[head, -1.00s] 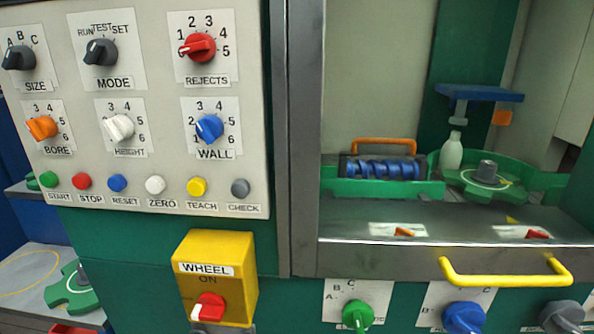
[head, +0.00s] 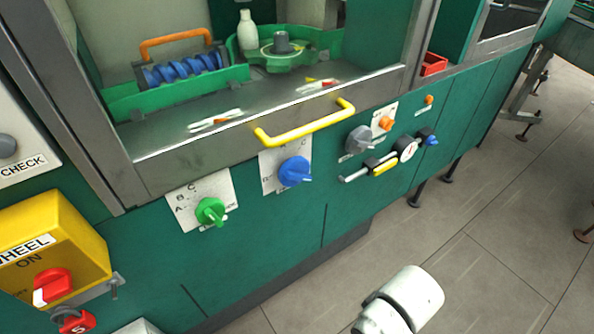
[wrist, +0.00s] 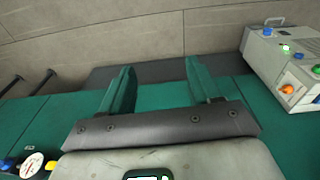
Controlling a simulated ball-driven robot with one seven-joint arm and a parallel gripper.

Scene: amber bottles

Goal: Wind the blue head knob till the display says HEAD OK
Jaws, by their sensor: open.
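In the head view a large blue knob (head: 294,171) sits on a white lettered plate on the green machine front, below the yellow handle. A small blue knob (head: 432,140) sits farther right, beside a round gauge (head: 406,150). I cannot read a head label on either. The wrist view shows a blue knob (wrist: 8,164) next to a gauge at the lower left. My gripper (wrist: 160,80) is open and empty over the green panels, with the gauge off to its left. It touches no knob. No readable HEAD display shows.
A green knob (head: 210,211) and a grey knob (head: 361,139) flank the large blue one. The yellow handle (head: 305,122) sticks out above. A yellow WHEEL box (head: 55,245) juts out at left. A grey box with coloured knobs (wrist: 285,60) shows in the wrist view. Open floor lies right.

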